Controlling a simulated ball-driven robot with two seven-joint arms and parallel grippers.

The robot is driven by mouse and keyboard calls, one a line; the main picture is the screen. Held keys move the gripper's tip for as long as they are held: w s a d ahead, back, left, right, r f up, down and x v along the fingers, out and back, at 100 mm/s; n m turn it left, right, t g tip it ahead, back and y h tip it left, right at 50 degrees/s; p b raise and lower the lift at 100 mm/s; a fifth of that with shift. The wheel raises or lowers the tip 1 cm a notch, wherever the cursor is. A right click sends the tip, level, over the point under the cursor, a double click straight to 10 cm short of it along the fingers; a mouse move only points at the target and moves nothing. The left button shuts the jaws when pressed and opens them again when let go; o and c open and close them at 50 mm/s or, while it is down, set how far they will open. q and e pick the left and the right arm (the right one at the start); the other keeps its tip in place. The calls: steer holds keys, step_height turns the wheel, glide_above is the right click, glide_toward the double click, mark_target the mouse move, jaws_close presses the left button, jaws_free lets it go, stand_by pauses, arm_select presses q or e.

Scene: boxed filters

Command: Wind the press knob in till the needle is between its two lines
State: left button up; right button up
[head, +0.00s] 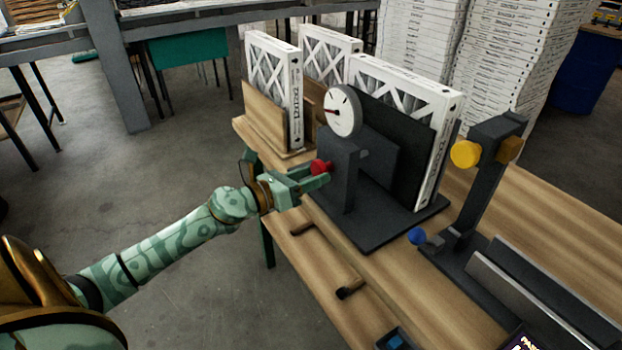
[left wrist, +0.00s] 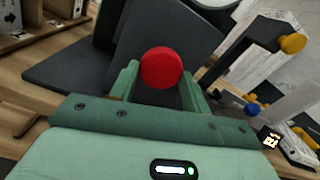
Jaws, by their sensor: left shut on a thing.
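The red press knob (head: 320,167) sticks out from the left side of the dark grey press (head: 345,185). My left gripper (head: 308,182) is shut on the knob. In the left wrist view the knob (left wrist: 161,68) sits between the two green fingers of the gripper (left wrist: 163,85). The round white gauge (head: 342,110) stands on top of the press, with a red needle pointing left. Its two lines are too small to tell apart in the head view. A white-framed filter (head: 407,97) stands upright against the press's dark plate. My right gripper is not in view.
More boxed filters (head: 275,85) stand in a wooden rack (head: 265,118) at the bench's back left. A dark stand with a yellow knob (head: 465,154) and a blue knob (head: 417,236) is to the right. The bench's front strip (head: 375,315) is mostly clear beyond its handles.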

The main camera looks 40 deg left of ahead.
arm_select(q)
steer(key=shift+f, duration=0.15)
stand_by(0.4)
steer(key=o, duration=1)
steer(key=shift+s, duration=0.15)
steer(key=b+v, duration=0.1)
steer(key=v, duration=1.5)
steer(key=shift+a, duration=0.1)
